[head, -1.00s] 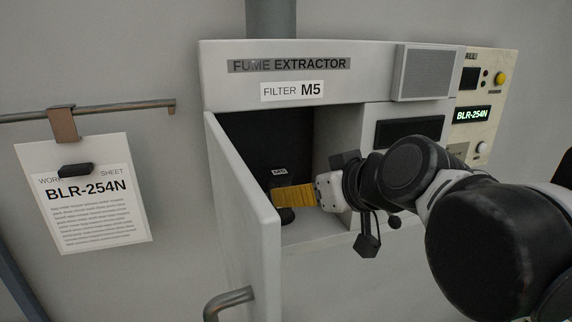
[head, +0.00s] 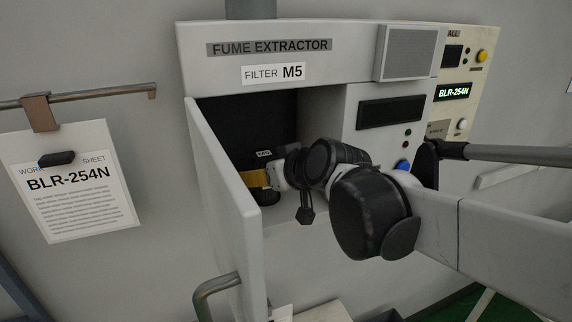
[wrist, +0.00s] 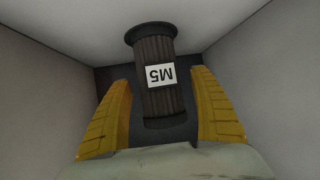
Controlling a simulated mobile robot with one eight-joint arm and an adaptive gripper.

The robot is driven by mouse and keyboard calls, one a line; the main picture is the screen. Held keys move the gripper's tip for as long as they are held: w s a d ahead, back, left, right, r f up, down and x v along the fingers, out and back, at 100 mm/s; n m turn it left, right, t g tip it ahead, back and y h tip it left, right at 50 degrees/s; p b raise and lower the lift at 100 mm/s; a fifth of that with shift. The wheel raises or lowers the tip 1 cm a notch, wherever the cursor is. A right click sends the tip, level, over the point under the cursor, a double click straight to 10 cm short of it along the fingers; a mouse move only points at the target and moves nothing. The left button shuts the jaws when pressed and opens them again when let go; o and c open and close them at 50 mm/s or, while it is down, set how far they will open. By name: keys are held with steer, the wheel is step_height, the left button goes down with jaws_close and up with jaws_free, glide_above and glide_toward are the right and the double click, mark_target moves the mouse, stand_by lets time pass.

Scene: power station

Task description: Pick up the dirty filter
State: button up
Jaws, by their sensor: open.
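The dirty filter (wrist: 153,98) is a dark pleated cylinder with a wider dark cap at one end and a white label reading M5, upside down in the wrist view. It sits inside the open fume extractor compartment. In the head view only its pale label (head: 264,153) and dark parts show, partly hidden by my gripper. My gripper (wrist: 164,112) is open, with its yellow fingers on either side of the near part of the filter. Gaps show between the fingers and the filter in the wrist view. In the head view the yellow finger (head: 255,179) reaches into the compartment.
The fume extractor (head: 330,60) has its door (head: 226,200) swung open at left, with a grey handle (head: 222,284). The compartment's side walls (wrist: 265,65) stand close around my gripper. A control panel (head: 468,60) is at right. A BLR-254N work sheet (head: 85,205) hangs at left.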

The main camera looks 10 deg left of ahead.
steer(key=shift+s+d, duration=0.1)
steer(key=shift+s, duration=0.05)
steer(key=shift+r, duration=0.1)
steer(key=shift+c, duration=0.9)
steer(key=c, duration=1.2)
steer(key=shift+r, duration=0.1)
